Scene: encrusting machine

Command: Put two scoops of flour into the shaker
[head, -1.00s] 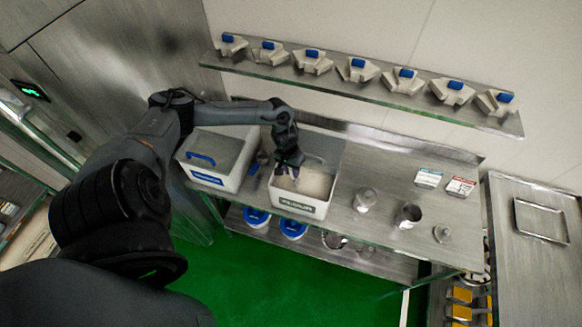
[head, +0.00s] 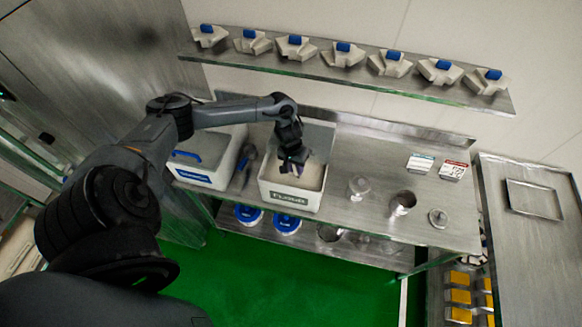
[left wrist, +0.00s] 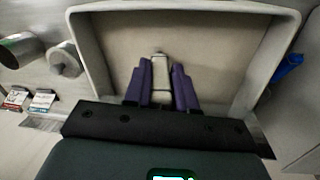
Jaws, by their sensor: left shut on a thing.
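The open white flour bin (head: 291,198), labelled on its front, stands on the steel table with pale flour (head: 312,178) inside. My left gripper (head: 292,168) points down over the bin's opening. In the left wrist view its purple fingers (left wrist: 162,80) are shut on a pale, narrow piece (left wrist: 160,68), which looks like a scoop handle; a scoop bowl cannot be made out. An open metal cup (head: 402,203), possibly the shaker, stands right of the bin, with a small round lid-like part (head: 438,218) beside it. My right gripper is not in view.
A closed white bin (head: 205,178) with a blue handle stands left of the flour bin. A metal jar (head: 358,188) stands between flour bin and cup. Two label cards (head: 453,170) lie behind. A wall shelf (head: 350,75) holds several blue-topped parts above.

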